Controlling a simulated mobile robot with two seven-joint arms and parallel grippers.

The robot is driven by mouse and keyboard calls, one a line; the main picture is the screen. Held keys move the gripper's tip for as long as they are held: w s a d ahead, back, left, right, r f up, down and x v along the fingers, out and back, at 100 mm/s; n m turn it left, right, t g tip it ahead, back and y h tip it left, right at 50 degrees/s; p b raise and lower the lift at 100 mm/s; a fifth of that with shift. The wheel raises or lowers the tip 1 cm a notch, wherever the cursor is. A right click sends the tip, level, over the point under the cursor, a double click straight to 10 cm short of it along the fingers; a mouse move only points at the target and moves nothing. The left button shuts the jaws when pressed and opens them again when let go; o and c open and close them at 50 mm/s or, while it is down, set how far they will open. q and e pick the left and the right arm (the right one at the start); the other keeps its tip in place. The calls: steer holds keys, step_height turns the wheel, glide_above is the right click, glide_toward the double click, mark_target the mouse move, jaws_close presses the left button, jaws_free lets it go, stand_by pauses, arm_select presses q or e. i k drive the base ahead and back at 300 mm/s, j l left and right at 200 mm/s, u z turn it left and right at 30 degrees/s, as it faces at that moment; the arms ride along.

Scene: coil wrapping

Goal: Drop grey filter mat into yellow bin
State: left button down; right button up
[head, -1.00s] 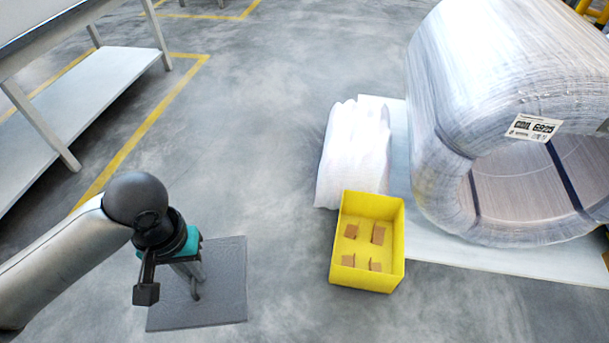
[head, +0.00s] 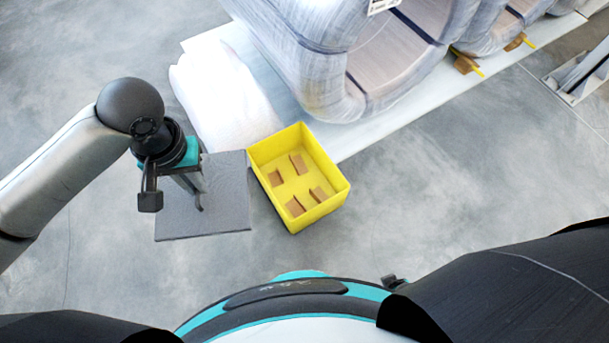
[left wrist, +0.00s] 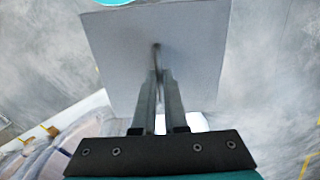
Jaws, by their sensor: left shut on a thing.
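The grey filter mat (head: 222,218) is a flat square sheet, held in my left gripper (head: 200,204) to the left of the yellow bin. In the left wrist view the mat (left wrist: 205,50) spreads out flat beyond my left gripper's fingers (left wrist: 158,80), which are shut on a thin upright part at its middle. The yellow bin (head: 333,195) is open at the top, and several brown pieces lie inside it. The mat's right edge is close beside the bin's left wall in the head view and not over it. My right gripper is not clearly in view.
A white wrapped bundle (head: 215,95) lies behind the bin. Large film-wrapped coils (head: 330,85) stand on a long white board (head: 400,125) at the back right. The grey floor (head: 460,190) to the right of the bin is clear.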

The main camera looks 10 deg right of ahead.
mark_target(296, 192)
steer(key=i+j+z, duration=0.15)
steer(key=z, duration=0.35)
steer(key=j+z, duration=0.45)
steer(key=i+j+z, duration=0.1)
steer(key=z, duration=0.4)
steer(key=j+z, duration=1.2)
